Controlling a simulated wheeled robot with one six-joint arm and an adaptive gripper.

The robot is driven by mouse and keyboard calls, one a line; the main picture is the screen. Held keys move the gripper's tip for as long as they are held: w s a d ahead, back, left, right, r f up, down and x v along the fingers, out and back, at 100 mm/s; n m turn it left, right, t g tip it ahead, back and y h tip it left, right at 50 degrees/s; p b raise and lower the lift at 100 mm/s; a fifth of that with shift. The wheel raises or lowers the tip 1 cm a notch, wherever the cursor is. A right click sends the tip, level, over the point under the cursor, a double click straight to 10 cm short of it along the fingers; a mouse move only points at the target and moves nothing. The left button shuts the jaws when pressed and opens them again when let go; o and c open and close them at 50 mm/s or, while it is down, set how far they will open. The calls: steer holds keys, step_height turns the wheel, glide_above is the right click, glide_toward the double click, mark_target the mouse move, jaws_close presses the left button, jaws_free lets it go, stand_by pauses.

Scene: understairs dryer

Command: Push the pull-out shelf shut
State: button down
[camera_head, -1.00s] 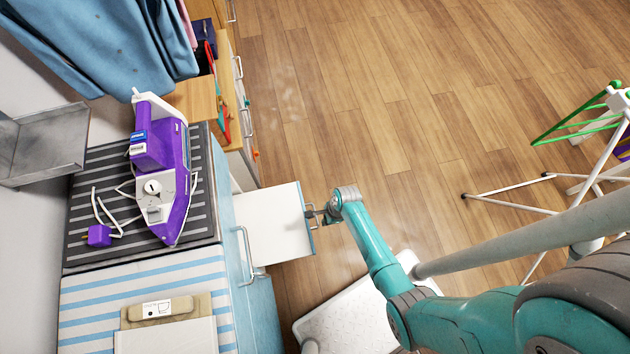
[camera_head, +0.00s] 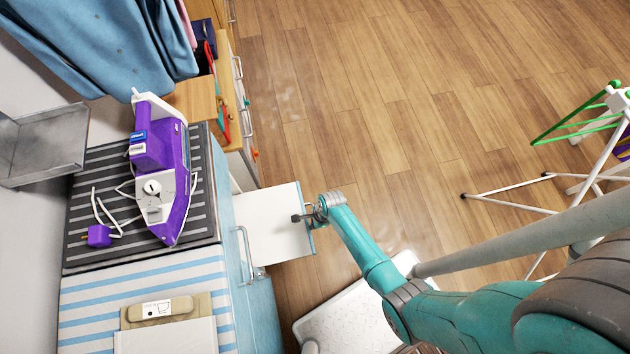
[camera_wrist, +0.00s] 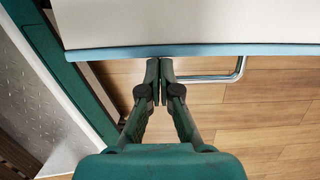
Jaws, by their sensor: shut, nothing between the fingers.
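The pull-out shelf (camera_head: 270,222) is a white panel with a blue front edge, standing out to the right from the light blue cabinet (camera_head: 262,310). In the wrist view its white top (camera_wrist: 200,22) fills the upper part, with a metal bar handle (camera_wrist: 235,70) on its front. My gripper (camera_head: 299,218) is over the shelf's outer end in the head view. In the wrist view my gripper (camera_wrist: 160,64) is shut and empty, its fingertips at the blue front edge beside the handle. I cannot tell whether they touch it.
A purple iron (camera_head: 163,170) lies on a dark striped mat on the counter. A white step (camera_head: 345,320) is on the floor below my arm. A drying rack (camera_head: 590,150) stands at the right. The wooden floor (camera_head: 400,100) is clear beyond the shelf.

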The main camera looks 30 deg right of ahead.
mark_target(253, 240)
steer(key=w+a, duration=0.2)
steer(key=a, duration=0.5)
steer(key=w+a, duration=0.2)
steer(key=a, duration=0.5)
steer(key=w+a, duration=0.2)
steer(key=a, duration=0.5)
steer(key=shift+w, duration=0.4)
steer(key=shift+w+a+r, duration=0.1)
steer(key=shift+w+a, duration=0.05)
steer(key=shift+a, duration=0.15)
